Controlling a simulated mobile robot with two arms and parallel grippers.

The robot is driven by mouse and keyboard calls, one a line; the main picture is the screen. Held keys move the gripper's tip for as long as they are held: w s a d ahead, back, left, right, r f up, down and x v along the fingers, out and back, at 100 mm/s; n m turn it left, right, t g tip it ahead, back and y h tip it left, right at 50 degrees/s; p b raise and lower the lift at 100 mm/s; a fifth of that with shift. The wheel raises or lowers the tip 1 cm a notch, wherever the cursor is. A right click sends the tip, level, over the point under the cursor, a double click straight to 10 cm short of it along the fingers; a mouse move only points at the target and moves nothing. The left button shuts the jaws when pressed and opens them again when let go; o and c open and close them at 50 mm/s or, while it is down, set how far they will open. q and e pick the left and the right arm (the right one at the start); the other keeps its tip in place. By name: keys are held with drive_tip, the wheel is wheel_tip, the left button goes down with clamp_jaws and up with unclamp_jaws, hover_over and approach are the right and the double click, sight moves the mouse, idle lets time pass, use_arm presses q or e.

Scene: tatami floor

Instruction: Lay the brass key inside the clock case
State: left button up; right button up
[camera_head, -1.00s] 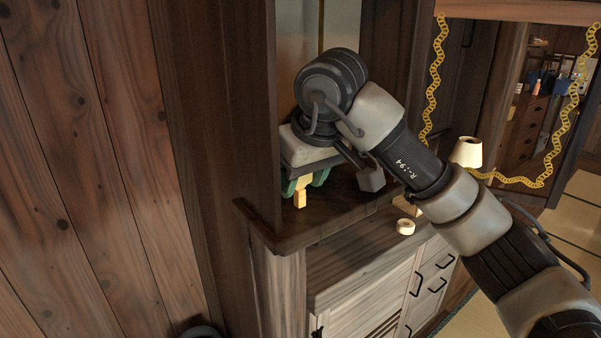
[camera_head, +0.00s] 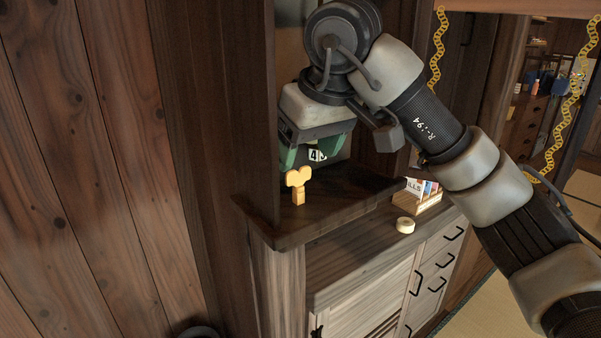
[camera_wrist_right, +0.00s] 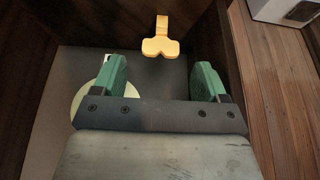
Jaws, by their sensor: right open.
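The brass key (camera_head: 298,186) stands upright on the dark floor of the wooden clock case (camera_head: 258,140), near its front left corner, with its bow on top. My right gripper (camera_head: 314,157) is open and empty inside the case, just above and behind the key. In the right wrist view the key (camera_wrist_right: 160,38) is apart from both green fingers and beyond their tips, and the open gripper (camera_wrist_right: 160,78) has nothing between its fingers. A pale round disc (camera_wrist_right: 88,101) shows partly behind the left finger. My left gripper is out of view.
A cabinet top (camera_head: 350,262) with a cream roll (camera_head: 405,225) and a small wooden rack (camera_head: 418,200) lies to the right. A yellow chain (camera_head: 438,45) hangs behind my arm. A plank wall (camera_head: 80,150) bounds the left.

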drive_tip(key=v, duration=0.7)
